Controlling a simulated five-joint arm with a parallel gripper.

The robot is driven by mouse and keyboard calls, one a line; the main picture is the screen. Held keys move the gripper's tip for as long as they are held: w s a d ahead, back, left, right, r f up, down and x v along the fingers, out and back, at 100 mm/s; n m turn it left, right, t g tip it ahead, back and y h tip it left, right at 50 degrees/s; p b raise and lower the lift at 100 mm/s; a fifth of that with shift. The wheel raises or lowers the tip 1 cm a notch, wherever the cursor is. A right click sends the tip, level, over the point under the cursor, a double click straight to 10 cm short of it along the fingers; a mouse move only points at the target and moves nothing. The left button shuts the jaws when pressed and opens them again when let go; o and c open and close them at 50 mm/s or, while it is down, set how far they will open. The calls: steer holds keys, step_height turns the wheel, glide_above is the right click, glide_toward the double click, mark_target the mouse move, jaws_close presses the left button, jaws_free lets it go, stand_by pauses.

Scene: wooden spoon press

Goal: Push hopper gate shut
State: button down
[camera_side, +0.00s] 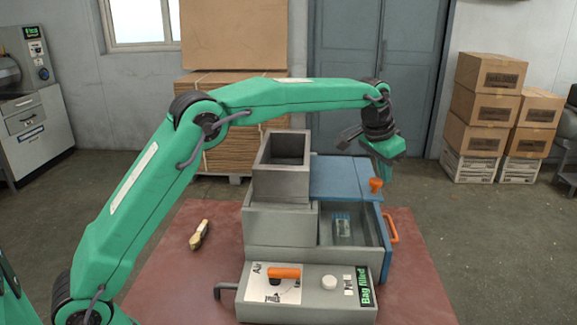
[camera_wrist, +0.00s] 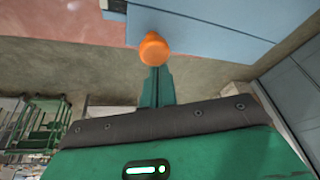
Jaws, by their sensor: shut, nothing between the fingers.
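The grey hopper (camera_side: 285,155) stands open-topped on the machine at the middle of the table. A blue plate (camera_side: 343,177), seemingly the gate, lies flat to its right, with an orange knob (camera_side: 376,186) near its right edge. In the wrist view, the knob (camera_wrist: 154,49) and blue plate (camera_wrist: 205,28) lie just beyond my fingertips. My gripper (camera_side: 393,152) is above and slightly right of the knob. Its fingers (camera_wrist: 157,72) are shut and empty. I cannot tell whether they touch the knob.
Below the blue plate is an open-topped compartment (camera_side: 357,228) with a clear item inside and an orange handle (camera_side: 391,227) at right. A control box (camera_side: 308,291) stands in front. A small wooden-handled tool (camera_side: 199,235) lies left on the red table (camera_side: 420,275).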

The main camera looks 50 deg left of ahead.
glide_above(349, 185)
steer(key=s+a, duration=0.1)
steer(key=s, duration=0.3)
steer(key=shift+w+a, duration=0.1)
steer(key=shift+a, duration=0.1)
stand_by(0.4)
steer(key=shift+f, duration=0.1)
steer(key=shift+w+d+r, duration=0.15)
steer(key=shift+w+d, duration=0.05)
steer(key=shift+w, duration=0.45)
steer(key=shift+w+d+r, duration=0.1)
steer(key=shift+w+d, duration=0.15)
steer(key=shift+w, duration=0.4)
steer(key=shift+w+d+r, duration=0.15)
steer(key=shift+w+d, duration=0.05)
steer(key=shift+w, duration=0.45)
steer(key=shift+r, duration=0.3)
steer(key=v, duration=0.9)
steer(key=shift+a+r, duration=0.25)
